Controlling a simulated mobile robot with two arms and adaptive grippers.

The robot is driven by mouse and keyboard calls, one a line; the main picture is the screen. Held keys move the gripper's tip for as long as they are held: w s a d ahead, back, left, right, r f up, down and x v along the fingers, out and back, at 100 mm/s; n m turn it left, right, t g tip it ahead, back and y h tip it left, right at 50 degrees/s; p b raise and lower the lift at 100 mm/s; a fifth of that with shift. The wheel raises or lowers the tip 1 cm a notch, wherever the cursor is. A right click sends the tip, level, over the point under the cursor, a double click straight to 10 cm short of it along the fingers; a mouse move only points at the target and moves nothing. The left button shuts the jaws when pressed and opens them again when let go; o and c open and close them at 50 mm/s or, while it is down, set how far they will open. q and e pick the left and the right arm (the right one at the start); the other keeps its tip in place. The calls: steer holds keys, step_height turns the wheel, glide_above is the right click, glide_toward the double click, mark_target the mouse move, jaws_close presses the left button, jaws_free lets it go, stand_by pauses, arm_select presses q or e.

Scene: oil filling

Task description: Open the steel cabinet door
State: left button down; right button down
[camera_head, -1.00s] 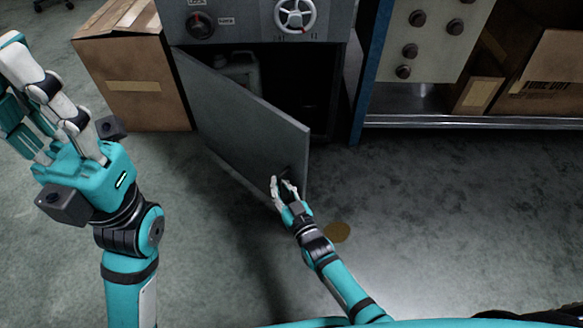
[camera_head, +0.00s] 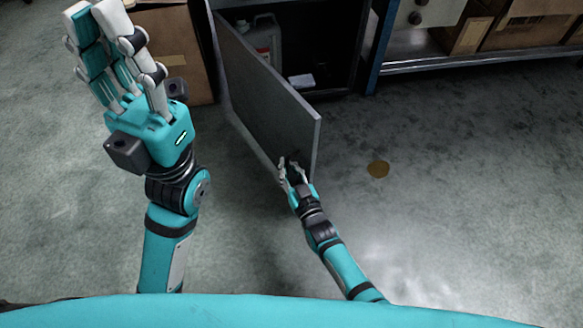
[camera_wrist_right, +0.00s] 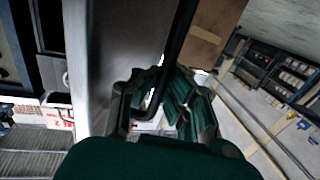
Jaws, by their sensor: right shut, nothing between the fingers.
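The grey steel cabinet door (camera_head: 262,88) stands swung well out from the dark cabinet (camera_head: 338,40), tilted toward me in the head view. My right gripper (camera_head: 288,163) is low at the door's free edge, its fingers closed with nothing gripped. In the right wrist view, the fingers (camera_wrist_right: 160,100) are beside a dark bar, likely the handle (camera_wrist_right: 174,50), next to the door panel (camera_wrist_right: 110,60). Whether they touch the bar is unclear. My left gripper (camera_head: 92,10) is raised at left, empty, fingers extended and apart, clear of the door.
A grey canister (camera_head: 262,38) and a small white item (camera_head: 302,81) are inside the cabinet. A cardboard box (camera_head: 185,50) stands behind my left gripper. A metal shelf (camera_head: 470,62) with boxes is at right. The floor right of the door is clear, with a brown round spot (camera_head: 378,169).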

steer(key=shift+s+d+f, duration=0.1)
steer(key=shift+s+f, duration=0.15)
steer(key=shift+f, duration=0.05)
steer(key=c, duration=1.7)
jaws_free()
steer(key=shift+r, duration=0.1)
steer(key=o, duration=0.3)
steer(key=shift+r, duration=0.1)
steer(key=shift+w, duration=0.1)
steer(key=v, duration=0.7)
steer(key=shift+s, duration=0.3)
steer(key=shift+r, duration=0.1)
